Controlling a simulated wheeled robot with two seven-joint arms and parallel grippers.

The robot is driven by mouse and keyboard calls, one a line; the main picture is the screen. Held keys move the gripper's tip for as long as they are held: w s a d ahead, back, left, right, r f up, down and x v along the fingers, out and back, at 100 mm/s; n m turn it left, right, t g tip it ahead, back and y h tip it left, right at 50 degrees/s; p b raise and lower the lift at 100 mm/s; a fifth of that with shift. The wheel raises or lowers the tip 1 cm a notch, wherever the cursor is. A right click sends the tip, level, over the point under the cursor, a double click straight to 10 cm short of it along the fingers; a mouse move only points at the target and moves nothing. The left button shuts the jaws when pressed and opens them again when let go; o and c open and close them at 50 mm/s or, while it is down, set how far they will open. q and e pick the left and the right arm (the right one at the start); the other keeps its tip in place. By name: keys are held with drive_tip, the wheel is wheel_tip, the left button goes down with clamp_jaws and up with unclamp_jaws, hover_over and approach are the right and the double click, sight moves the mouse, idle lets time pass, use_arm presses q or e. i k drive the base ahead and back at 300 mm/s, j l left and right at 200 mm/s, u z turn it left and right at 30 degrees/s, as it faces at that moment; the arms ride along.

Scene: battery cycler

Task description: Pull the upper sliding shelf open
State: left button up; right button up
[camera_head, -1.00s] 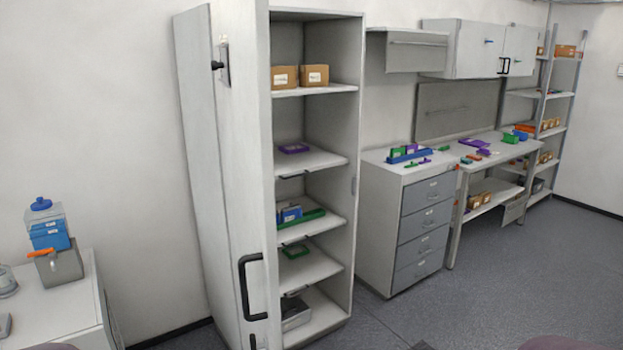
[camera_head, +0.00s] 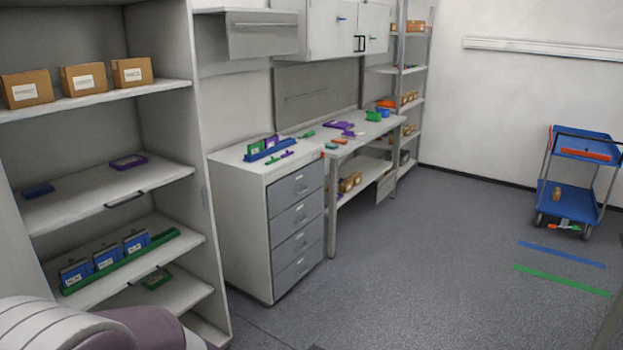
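The tall grey cabinet stands open at the left, with several shelves inside. The upper sliding shelf (camera_head: 75,205) appears to be the one with a dark handle (camera_head: 124,198) on its front edge; a purple tray (camera_head: 128,162) and a small blue item (camera_head: 38,190) lie on it. A lower sliding shelf (camera_head: 110,287), also with a dark handle (camera_head: 150,279), holds blue boxes (camera_head: 106,254) in a green rack (camera_head: 165,238). Both shelves look pushed in. Part of my arm covers the lower left corner. Neither gripper is in view.
A fixed top shelf (camera_head: 90,102) holds brown boxes (camera_head: 83,79). A drawer unit (camera_head: 295,220) and workbench stand right of the cabinet. A blue cart (camera_head: 570,200) stands at the far right. The floor (camera_head: 420,260) between is clear.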

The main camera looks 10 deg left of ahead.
sight(80, 193)
drive_tip(key=i+l+u, duration=0.1)
drive_tip(key=i+u, duration=0.15)
drive_tip(key=i, duration=0.25)
drive_tip(key=i+l+u, duration=0.2)
drive_tip(key=i, duration=0.25)
drive_tip(key=i+l+u, duration=0.25)
drive_tip(key=i, duration=0.2)
drive_tip(key=i+j+u, duration=0.15)
drive_tip(key=i+u, duration=0.65)
drive_tip(key=i, duration=0.25)
drive_tip(key=i+l+u, duration=0.2)
drive_tip(key=i+u, duration=0.2)
drive_tip(key=i, duration=0.15)
drive_tip(key=i+l+u, duration=0.4)
drive_tip(key=i+j, duration=0.1)
